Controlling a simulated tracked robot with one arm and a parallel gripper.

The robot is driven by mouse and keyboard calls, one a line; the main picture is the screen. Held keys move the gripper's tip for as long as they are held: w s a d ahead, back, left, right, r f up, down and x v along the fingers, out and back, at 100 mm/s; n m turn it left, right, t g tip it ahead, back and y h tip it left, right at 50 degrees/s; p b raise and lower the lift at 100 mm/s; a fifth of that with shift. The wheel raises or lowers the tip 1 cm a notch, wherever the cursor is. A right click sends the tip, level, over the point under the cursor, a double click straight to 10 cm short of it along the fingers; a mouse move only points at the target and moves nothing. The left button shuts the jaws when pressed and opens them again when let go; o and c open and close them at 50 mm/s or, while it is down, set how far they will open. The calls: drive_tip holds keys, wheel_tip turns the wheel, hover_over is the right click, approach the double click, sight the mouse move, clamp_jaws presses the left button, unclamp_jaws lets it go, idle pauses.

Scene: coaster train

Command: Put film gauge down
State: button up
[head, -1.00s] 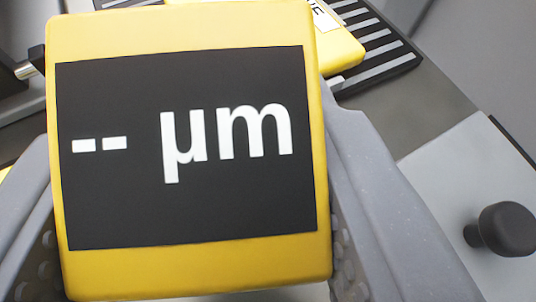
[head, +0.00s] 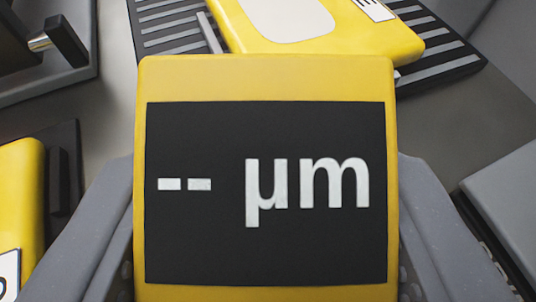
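The film gauge (head: 265,78) is a yellow block with a black screen that reads "-- µm". It fills the middle of the head view, close to the camera. My gripper (head: 262,240) has one grey finger on each side of the gauge and is shut on it. The gauge hides the fingertips and whatever lies straight below it. I cannot tell from this view whether its underside touches anything.
A yellow object (head: 370,45) with a white label lies on a black and grey striped rack (head: 440,62) at the back. Another yellow object (head: 20,190) stands at the left by a dark holder (head: 68,165). A dark fixture with a lever (head: 60,45) is back left. A grey block (head: 510,195) is at the right.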

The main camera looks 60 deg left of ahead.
drive_tip(key=shift+s+f, duration=0.2)
drive_tip(key=shift+f, duration=0.4)
drive_tip(key=o, duration=1.2)
drive_tip(key=shift+s+f, duration=0.1)
drive_tip(key=shift+f, duration=0.2)
drive_tip(key=shift+s, duration=0.1)
drive_tip(key=shift+d+r+b, duration=0.2)
drive_tip(key=shift+r+b, duration=0.15)
drive_tip(key=shift+r, duration=0.1)
drive_tip(key=v, duration=0.4)
drive_tip(key=r+v, duration=0.1)
drive_tip(key=v, duration=0.6)
drive_tip(key=shift+w+d+r+p, duration=0.15)
drive_tip(key=shift+w+r+p, duration=0.1)
drive_tip(key=shift+r+p, duration=0.1)
